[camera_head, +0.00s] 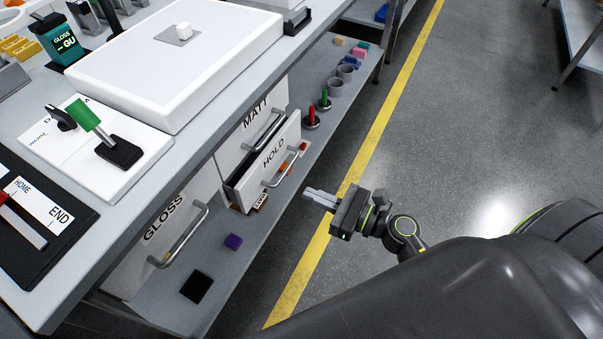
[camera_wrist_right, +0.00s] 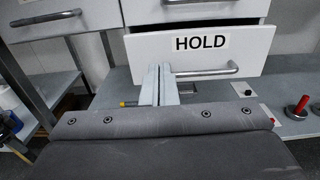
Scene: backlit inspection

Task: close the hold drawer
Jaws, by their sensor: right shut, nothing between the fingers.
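The hold drawer (camera_head: 272,160) is white with a "HOLD" label and a metal bar handle (camera_head: 283,167). In the head view it sticks out from the cabinet under the bench, and a dark gap shows along its top edge. Its front also fills the upper middle of the right wrist view (camera_wrist_right: 245,48). My right gripper (camera_head: 309,196) is shut and empty, in front of the drawer and to its right in the head view. In the wrist view its fingers (camera_wrist_right: 159,82) overlap the left end of the handle; I cannot tell whether they touch. My left gripper is not in view.
The matt drawer (camera_head: 254,118) is above and the gloss drawer (camera_head: 165,228) is to the left.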

